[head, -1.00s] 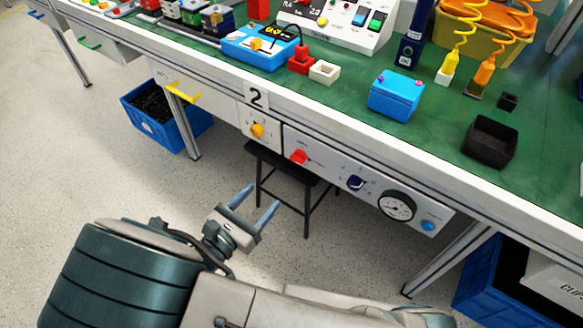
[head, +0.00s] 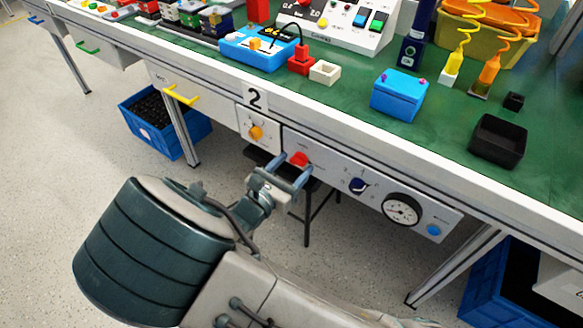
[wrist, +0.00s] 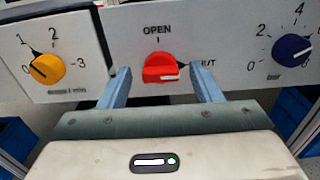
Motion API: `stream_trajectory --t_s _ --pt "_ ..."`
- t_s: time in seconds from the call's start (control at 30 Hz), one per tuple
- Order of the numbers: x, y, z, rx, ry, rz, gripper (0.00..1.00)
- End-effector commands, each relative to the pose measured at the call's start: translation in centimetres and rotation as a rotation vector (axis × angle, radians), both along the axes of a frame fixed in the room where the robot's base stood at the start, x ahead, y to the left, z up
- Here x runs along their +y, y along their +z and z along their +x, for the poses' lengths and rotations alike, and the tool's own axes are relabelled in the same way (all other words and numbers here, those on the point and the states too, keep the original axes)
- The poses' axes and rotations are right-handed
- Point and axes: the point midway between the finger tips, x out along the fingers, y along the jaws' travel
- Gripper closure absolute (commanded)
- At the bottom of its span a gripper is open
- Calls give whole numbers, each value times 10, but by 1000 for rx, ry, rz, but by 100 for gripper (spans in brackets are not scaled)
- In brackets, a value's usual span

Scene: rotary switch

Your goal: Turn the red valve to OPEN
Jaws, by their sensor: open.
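The red valve (wrist: 160,68) is a round red knob with a raised grip on the white front panel under the bench. In the wrist view its white pointer mark lies to the right, toward the partly hidden SHUT label, and OPEN is printed above it. In the head view the red valve (head: 299,159) shows just beyond my fingertips. My gripper (wrist: 160,80) is open, with one blue-grey finger on each side of the knob and gaps to both. My gripper also shows in the head view (head: 293,164). I cannot tell whether the fingers reach around the knob.
A yellow dial (wrist: 47,68) sits left of the valve and a dark blue dial (wrist: 291,50) right of it. A gauge (head: 401,209) and a blue button (head: 433,230) are farther right. A black stool (head: 320,190) stands under the bench.

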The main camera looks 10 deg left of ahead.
Motion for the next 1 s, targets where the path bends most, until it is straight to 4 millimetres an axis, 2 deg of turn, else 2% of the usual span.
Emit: stream_trajectory --t_s 0.07,0.23,0.63,1.0 --pt "0 0 0 0 0 0 42" --pt "0 0 0 0 0 0 86" --pt "0 4 0 19 0 -43 86" --pt "0 8 0 117 -1 -275 86"
